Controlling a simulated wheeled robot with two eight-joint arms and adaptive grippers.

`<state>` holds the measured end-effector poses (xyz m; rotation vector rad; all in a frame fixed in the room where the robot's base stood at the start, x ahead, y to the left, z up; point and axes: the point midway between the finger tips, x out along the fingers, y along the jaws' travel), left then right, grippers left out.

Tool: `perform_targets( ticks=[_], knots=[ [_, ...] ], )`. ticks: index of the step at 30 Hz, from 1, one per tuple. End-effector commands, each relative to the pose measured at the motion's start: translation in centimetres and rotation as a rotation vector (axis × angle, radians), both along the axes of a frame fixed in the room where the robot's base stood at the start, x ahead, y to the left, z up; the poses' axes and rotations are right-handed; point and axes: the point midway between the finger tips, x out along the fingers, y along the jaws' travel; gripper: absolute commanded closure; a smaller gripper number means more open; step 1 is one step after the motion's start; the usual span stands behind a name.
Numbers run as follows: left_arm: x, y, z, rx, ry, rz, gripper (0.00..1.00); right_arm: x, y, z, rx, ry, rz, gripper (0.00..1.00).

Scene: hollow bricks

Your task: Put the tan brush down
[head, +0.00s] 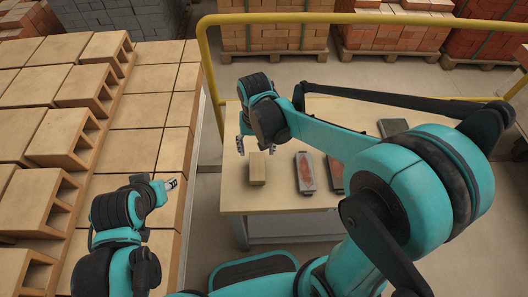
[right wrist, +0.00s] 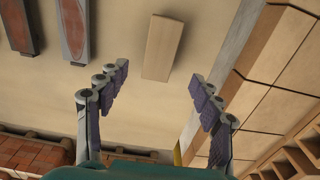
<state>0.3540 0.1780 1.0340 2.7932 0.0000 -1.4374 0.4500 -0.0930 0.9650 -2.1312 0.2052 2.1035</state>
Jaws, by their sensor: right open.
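The tan brush (head: 258,168) lies on the light table (head: 285,203), near its left side. In the right wrist view the tan brush (right wrist: 163,47) is a plain tan block just beyond the fingertips. My right gripper (head: 256,147) hangs over the table at the far end of the brush. In the right wrist view my right gripper (right wrist: 160,75) is open, its fingers wide apart with nothing between them. My left gripper (head: 172,184) is over the brick stack at the left, and its finger opening is too small to judge.
Dark-framed tools with reddish faces (head: 305,172) lie right of the brush, and a grey-green one (head: 393,127) lies farther back. Hollow bricks (head: 85,87) fill the left. A yellow rail (head: 300,18) runs behind the table, with brick pallets (head: 265,38) beyond.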

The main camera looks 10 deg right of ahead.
Motion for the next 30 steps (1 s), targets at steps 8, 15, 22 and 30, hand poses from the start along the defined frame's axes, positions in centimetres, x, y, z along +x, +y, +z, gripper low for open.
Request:
perform_targets(
  ticks=[8,15,22,30],
  knots=[
    [0.0,0.0,0.0,0.0,0.0,0.0,0.6,-3.8,-3.7,4.4,0.019,-0.215,0.064,0.34],
    [0.0,0.0,0.0,0.0,0.0,0.0,0.6,-7.8,-7.1,6.6,-0.017,-0.466,0.142,0.34],
    [0.0,0.0,0.0,0.0,0.0,0.0,0.6,-9.5,-8.4,6.9,-0.059,-0.592,0.183,0.34],
    [0.0,0.0,0.0,0.0,0.0,0.0,0.6,-9.6,-8.5,6.9,-0.065,-0.607,0.189,0.34]
  ],
)
